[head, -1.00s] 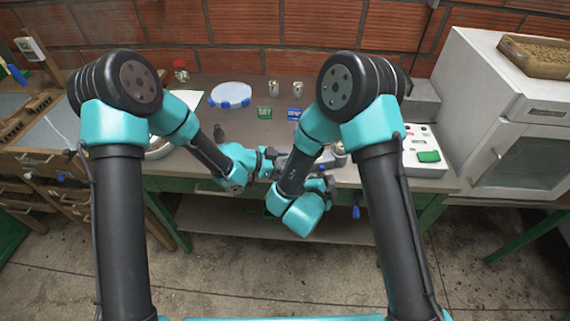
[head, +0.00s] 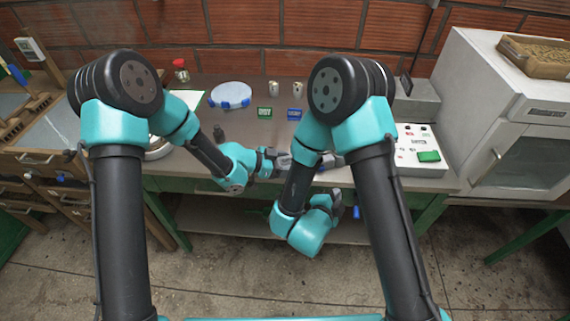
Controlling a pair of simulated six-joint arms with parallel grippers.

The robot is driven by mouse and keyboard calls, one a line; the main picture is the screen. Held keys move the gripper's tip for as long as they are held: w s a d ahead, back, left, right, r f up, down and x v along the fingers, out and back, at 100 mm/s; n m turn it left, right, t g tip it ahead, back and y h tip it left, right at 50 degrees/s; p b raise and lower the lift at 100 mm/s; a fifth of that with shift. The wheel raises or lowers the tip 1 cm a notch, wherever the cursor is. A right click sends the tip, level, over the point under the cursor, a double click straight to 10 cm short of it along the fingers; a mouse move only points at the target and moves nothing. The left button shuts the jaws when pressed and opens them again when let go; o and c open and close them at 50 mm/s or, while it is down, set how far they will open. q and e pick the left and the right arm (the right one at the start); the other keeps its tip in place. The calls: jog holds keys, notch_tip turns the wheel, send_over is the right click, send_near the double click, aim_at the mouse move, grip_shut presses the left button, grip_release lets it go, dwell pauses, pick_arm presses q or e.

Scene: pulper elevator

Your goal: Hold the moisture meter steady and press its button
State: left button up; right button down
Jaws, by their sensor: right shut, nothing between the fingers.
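My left gripper (head: 270,160) is over the front edge of the table, pointing right. A grey piece (head: 284,160) shows at its fingertips. It may be part of the moisture meter, but my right arm covers what lies beyond it, so I cannot tell whether the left fingers are closed on it. More grey (head: 330,163) shows just right of my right forearm. My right gripper (head: 337,199) is shut and empty, lower and in front of the table edge, apart from the grey piece. No meter button can be made out.
A white box with a green block and several buttons (head: 418,168) sits at the table's right, beside a white oven (head: 520,150). A round blue-clipped dish (head: 231,95), two small cups (head: 273,88) and green and blue tags (head: 264,113) stand farther back. The table's middle is mostly clear.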

pick_arm(q)
jog(key=o, duration=0.5)
jog(key=v, duration=1.2)
dwell(0.3)
